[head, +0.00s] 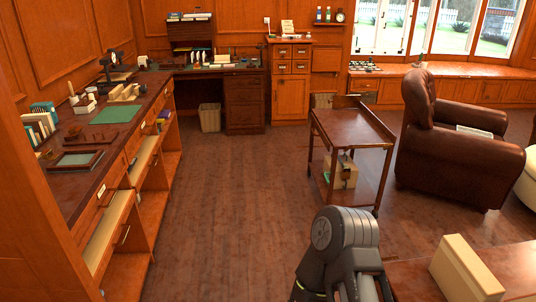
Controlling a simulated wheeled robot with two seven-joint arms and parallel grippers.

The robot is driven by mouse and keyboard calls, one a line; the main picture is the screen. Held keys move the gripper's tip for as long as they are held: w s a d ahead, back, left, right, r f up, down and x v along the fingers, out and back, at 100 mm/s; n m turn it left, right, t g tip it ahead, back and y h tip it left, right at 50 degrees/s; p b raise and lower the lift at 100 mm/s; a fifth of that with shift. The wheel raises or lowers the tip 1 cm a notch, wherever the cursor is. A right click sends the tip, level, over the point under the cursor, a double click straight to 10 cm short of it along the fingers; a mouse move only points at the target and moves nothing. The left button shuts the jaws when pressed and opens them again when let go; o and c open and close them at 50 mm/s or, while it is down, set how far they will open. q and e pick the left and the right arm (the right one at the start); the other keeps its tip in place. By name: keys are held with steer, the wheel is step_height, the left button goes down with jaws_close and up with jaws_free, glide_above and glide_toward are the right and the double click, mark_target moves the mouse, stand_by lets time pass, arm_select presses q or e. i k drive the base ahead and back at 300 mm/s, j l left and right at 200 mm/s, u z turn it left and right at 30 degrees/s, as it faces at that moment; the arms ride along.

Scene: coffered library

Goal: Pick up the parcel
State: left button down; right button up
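A tan box with a dark band or object on it (343,172), which looks like the parcel, sits on the lower shelf of a wooden trolley (350,124). The trolley's legs and top partly cover it. A plain pale-yellow box (465,270) lies on a wooden surface at the bottom right; I cannot tell whether it is also a parcel. One of my arms, apparently the right, rises at the bottom centre-right, well short of the trolley. Its fingertips do not show, and neither does my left gripper.
A long desk (80,150) with open drawers (110,235) runs along the left. A brown leather armchair (450,150) stands right of the trolley. A wooden table (415,280) edge is at the bottom right. The floor (240,200) between desk and trolley is clear.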

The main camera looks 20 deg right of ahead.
mark_target(461, 276)
steer(key=z, duration=2.3)
steer(key=i+l+u, duration=0.15)
steer(key=l+u, duration=0.2)
steer(key=l, duration=1)
steer(key=l+u, duration=0.3)
steer(key=l, duration=1.05)
steer(key=i+l+u, duration=0.2)
steer(key=i+l, duration=0.2)
steer(key=l, duration=0.25)
steer(key=i+l+u, duration=0.1)
steer(key=l, duration=0.25)
steer(key=i+l+u, duration=0.1)
steer(key=i+l, duration=0.2)
steer(key=l, duration=0.1)
